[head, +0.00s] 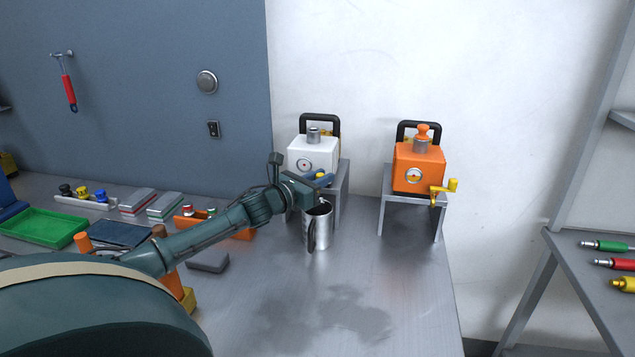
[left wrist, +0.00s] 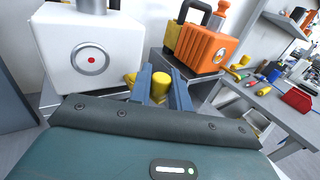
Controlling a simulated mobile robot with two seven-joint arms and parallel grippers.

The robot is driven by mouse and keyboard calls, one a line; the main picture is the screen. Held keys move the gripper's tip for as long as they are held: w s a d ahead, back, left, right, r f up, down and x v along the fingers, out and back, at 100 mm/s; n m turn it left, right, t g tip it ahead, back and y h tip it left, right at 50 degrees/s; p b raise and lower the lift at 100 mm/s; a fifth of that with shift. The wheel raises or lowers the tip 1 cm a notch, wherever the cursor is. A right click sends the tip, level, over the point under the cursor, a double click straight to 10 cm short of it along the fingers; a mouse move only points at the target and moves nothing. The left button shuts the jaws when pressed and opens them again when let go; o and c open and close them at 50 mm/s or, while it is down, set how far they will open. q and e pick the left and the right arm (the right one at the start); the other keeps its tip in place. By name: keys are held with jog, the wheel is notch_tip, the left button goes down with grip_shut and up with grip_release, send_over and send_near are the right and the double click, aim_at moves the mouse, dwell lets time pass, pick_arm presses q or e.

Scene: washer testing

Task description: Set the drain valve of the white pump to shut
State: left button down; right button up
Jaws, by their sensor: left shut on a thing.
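The white pump (head: 313,152) stands on a metal stand at the back, with a round red-dotted gauge on its front; it also shows in the left wrist view (left wrist: 118,38). My left gripper (head: 322,179) is at the pump's lower front right. In the left wrist view, its blue fingers (left wrist: 164,80) are shut on the yellow drain valve handle (left wrist: 161,89). The gripper and wrist hide much of the valve, so I cannot tell its setting. My right gripper is not in view.
A metal jug (head: 318,232) stands just below my left gripper. An orange pump (head: 418,166) with its own yellow valve (head: 450,187) stands to the right. Trays and blocks lie at the left. The bench front is clear.

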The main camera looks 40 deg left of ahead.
pick_arm(q)
jog(key=w+n+g+y, duration=0.1)
jog(key=n+g+y, duration=0.1)
jog(key=n+y, duration=0.1)
jog(key=w+d+n+g+y, duration=0.1)
jog(key=n+g+y, duration=0.1)
jog(key=y, duration=0.4)
jog(key=w+n+g+y, duration=0.1)
jog(key=n+y, duration=0.4)
jog(key=shift+w+d+r+g, duration=0.1)
jog(key=shift+w+d+g, duration=0.2)
jog(key=shift+g, duration=0.1)
jog(key=n+g+y, duration=0.2)
jog(key=g, duration=0.1)
jog(key=shift+w+a+n+y, duration=0.1)
jog(key=shift+w+n+y, duration=0.2)
jog(key=shift+w, duration=0.05)
jog(key=shift+w+a+n+g+y+b, duration=0.1)
jog(key=shift+w+n+g+y+b, duration=0.1)
jog(key=shift+n+g+y+b, duration=0.6)
jog(key=shift+w+a+n+g+y+b, duration=0.15)
jog(key=shift+n+g+b, duration=0.35)
jog(key=shift+g, duration=0.8)
jog(key=c, duration=1.4)
grip_release()
jog(key=shift+w+a, duration=0.1)
jog(key=shift+c, duration=0.2)
jog(key=shift+o, duration=0.5)
